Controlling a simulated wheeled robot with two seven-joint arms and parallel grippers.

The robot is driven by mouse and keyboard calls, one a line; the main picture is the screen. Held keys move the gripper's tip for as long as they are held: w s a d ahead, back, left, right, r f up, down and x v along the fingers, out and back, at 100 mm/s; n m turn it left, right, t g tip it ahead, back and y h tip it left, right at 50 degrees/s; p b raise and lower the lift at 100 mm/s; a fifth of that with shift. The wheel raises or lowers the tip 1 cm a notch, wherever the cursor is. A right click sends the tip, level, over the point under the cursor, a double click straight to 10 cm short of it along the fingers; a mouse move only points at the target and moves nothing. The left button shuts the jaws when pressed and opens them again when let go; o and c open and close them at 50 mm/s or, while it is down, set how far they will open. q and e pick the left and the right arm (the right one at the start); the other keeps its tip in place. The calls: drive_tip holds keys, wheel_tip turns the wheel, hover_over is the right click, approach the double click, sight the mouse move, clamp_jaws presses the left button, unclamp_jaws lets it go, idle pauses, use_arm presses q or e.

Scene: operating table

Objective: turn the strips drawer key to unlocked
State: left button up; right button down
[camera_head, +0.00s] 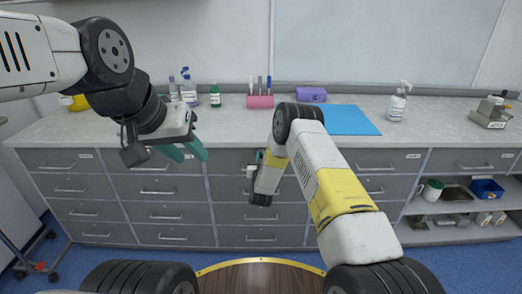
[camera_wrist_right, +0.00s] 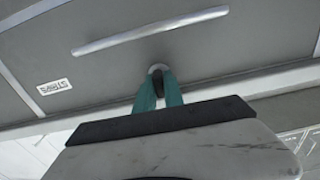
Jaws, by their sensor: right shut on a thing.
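The strips drawer (camera_wrist_right: 140,75) fills the upper part of the right wrist view, with its front seen upside down. It has a long handle (camera_wrist_right: 150,32) and a small label (camera_wrist_right: 56,86). A round lock with a dark key (camera_wrist_right: 157,78) sits near the drawer's edge. My right gripper (camera_wrist_right: 158,86) has its teal fingers shut on the key at the lock; the fingers cover part of it, and the key's angle cannot be told. In the head view my right gripper (camera_head: 260,157) is mostly hidden by its own wrist. My left gripper (camera_head: 196,151) is open and empty above the counter's front edge.
The grey counter (camera_head: 230,130) holds bottles, a pink pen holder (camera_head: 260,101), a purple box (camera_head: 312,94), a blue mat (camera_head: 350,120) and a spray bottle (camera_head: 398,100). Drawers (camera_head: 160,212) line the front. Open shelves (camera_head: 455,225) stand at right.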

drive_tip(key=m, duration=0.4)
drive_tip(key=shift+d+m, duration=0.15)
drive_tip(key=shift+m, duration=0.25)
drive_tip(key=m, duration=0.4)
drive_tip(key=shift+f+m, duration=0.1)
drive_tip(key=shift+m, duration=0.2)
drive_tip(key=m, duration=0.4)
drive_tip(key=shift+f, duration=0.1)
drive_tip(key=shift+m, duration=2.1)
drive_tip(key=c, duration=1.4)
unclamp_jaws()
drive_tip(key=shift+c, duration=0.2)
